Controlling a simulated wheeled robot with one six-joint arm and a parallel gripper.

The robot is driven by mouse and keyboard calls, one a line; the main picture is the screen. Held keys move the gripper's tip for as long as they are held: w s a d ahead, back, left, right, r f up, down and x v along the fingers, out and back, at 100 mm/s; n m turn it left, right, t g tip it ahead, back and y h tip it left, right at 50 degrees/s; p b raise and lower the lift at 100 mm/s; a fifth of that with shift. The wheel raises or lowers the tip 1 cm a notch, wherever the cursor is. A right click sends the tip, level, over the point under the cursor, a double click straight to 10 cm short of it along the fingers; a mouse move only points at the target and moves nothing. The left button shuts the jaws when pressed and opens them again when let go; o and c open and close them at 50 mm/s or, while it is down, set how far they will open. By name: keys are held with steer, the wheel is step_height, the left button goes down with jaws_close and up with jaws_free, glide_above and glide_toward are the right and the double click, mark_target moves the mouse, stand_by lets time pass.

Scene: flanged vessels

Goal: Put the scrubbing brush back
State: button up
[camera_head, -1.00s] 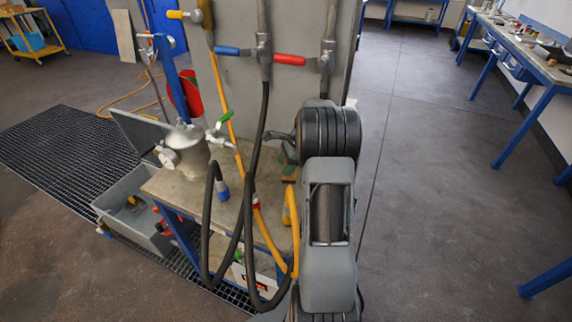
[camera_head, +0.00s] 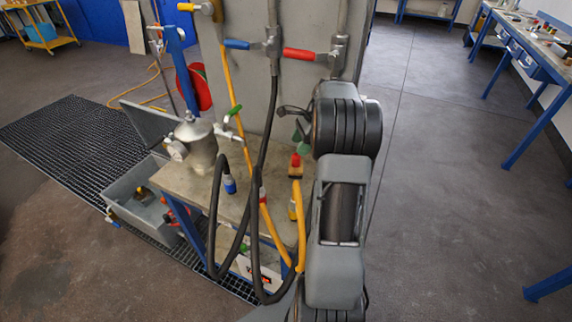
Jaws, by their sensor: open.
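My gripper (camera_head: 291,112) shows only in part, as dark fingers at the left of my wrist above the bench; it is open, and I see nothing held in it. A grey metal vessel (camera_head: 202,148) with side fittings stands on the left of the bench.
The bench (camera_head: 180,184) stands against a grey panel (camera_head: 243,90) with blue and red valve handles. Black and yellow hoses (camera_head: 214,225) loop in front. A grey open bin (camera_head: 126,207) with small items sits on the floor grating (camera_head: 65,135). The floor at right is clear.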

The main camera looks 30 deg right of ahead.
steer(key=s+a+r+n+h, duration=0.1)
steer(key=a+r+n, duration=0.15)
steer(key=a, duration=0.25)
steer(key=s+a+r+n, duration=0.1)
steer(key=a+r+n, duration=0.1)
steer(key=a+n, duration=0.15)
steer(key=s+a+f+n+t+h, duration=0.1)
steer(key=s+a+n+h, duration=0.2)
steer(key=s+a+n, duration=1.2)
steer(key=shift+s+a+n+t, duration=0.25)
steer(key=shift+a+n, duration=0.25)
steer(key=shift+a, duration=0.3)
